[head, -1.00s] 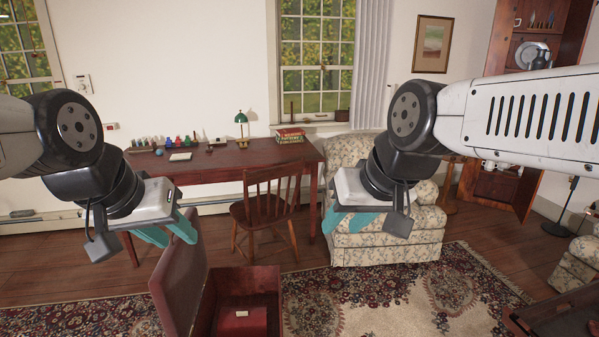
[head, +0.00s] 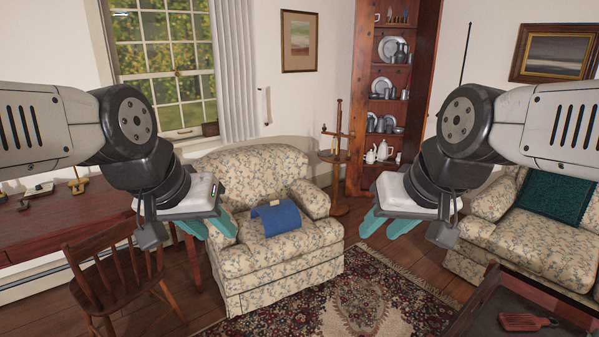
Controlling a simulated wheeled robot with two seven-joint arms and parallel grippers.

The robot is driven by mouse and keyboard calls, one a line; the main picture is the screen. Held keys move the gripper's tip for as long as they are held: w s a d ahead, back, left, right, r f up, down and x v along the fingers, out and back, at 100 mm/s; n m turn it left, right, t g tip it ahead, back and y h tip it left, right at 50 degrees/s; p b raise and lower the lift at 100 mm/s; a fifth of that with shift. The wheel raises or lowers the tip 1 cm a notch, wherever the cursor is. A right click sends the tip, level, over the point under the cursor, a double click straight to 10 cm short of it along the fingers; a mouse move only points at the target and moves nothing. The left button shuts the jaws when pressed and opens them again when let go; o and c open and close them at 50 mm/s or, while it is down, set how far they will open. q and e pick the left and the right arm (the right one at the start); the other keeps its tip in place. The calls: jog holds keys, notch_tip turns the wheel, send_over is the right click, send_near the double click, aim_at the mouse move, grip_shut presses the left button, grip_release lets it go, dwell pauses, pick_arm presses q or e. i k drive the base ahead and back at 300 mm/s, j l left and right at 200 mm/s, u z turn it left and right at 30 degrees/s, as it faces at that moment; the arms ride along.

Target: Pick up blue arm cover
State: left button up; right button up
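The blue arm cover (head: 276,219) is a folded-looking blue cloth on the floral armchair (head: 262,262), resting on the seat close to the backrest, between the two armrests. My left gripper (head: 210,229) hangs in front of the chair's left side, left of the cover, with its teal fingers apart and nothing between them. My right gripper (head: 382,231) hangs to the right of the chair, clear of the cover, also with teal fingers apart and empty. Nothing hides the cover.
A wooden chair (head: 112,288) and desk (head: 55,222) stand at left. A floral sofa (head: 478,232) with a green cushion (head: 553,197) is at right. A dark tray table (head: 488,312) is at lower right. Patterned rug (head: 362,300) lies in front of the armchair.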

aim_at(278, 217)
jog(key=i+l, duration=0.1)
jog(key=i, duration=1.25)
jog(key=i+l+u, duration=0.15)
jog(key=i+u, duration=0.25)
jog(key=i+l+u, duration=0.4)
jog(key=i, duration=0.15)
jog(key=i+l+u, duration=0.4)
